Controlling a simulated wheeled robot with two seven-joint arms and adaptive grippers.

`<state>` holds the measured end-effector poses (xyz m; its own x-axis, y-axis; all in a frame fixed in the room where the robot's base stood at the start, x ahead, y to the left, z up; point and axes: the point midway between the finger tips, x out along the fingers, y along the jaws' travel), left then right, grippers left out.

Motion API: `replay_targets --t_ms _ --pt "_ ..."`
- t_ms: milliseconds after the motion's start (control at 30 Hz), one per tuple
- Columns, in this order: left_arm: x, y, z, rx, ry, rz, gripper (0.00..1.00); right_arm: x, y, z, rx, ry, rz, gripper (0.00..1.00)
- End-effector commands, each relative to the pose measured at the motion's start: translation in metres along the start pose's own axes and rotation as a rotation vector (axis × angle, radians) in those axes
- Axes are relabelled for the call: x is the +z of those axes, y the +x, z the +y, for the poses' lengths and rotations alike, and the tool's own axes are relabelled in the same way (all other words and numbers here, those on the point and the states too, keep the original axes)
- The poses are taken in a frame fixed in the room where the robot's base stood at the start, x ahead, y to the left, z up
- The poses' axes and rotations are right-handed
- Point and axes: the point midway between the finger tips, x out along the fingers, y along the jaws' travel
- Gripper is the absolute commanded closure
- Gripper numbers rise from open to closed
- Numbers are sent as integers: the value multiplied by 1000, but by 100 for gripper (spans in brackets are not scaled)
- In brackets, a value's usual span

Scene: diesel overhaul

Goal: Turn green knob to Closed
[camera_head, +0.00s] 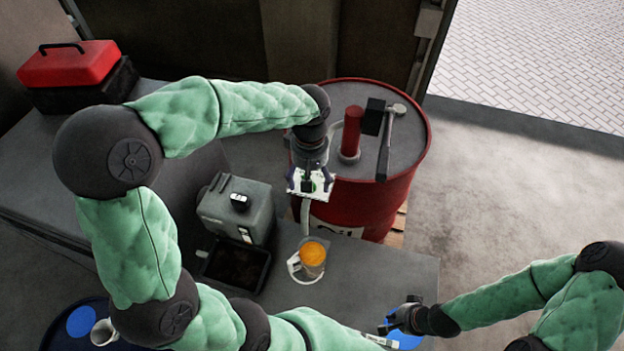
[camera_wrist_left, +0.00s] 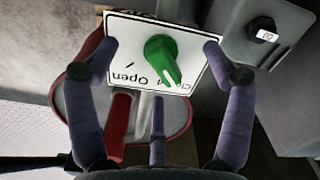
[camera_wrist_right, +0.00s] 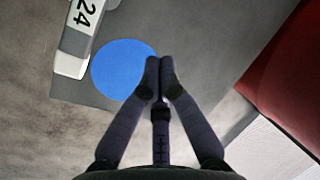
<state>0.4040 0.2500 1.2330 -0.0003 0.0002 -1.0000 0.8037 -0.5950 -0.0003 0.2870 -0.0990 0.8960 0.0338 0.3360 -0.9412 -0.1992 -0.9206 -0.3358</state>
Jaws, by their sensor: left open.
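The green knob (camera_wrist_left: 162,58) sits on a white label plate (camera_wrist_left: 122,28) in the left wrist view. The lettering appears upside down there. "Open" is readable left of the knob's pointer, and the pointer covers part of the other word. In the head view the plate (camera_head: 296,194) stands by the red oil barrel, and my gripper mostly hides the knob. My left gripper (camera_head: 309,183) is open above the plate, its fingers on either side of the knob and apart from it. My right gripper (camera_wrist_right: 160,68) is shut and empty over a blue disc; it also shows in the head view (camera_head: 386,326).
The red barrel (camera_head: 395,205) carries a red cylinder (camera_head: 351,130) and a hammer (camera_head: 387,150). A grey machine box (camera_head: 237,208), a dark tray (camera_head: 236,268) and an orange-filled jug (camera_head: 312,255) stand nearby on the grey table (camera_head: 375,275). The blue disc (camera_wrist_right: 120,68) lies under my right gripper.

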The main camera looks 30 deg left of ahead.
Motion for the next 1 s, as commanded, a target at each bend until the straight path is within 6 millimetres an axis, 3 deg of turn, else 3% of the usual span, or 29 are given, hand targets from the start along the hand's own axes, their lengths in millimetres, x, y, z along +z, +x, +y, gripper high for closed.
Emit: replay_targets --t_ms 600,1000 --pt "0 -70 0 1 0 0 18 2 -48 -17 0 0 0 100" --pt "0 -70 0 0 0 0 18 2 -47 -17 0 0 0 100"
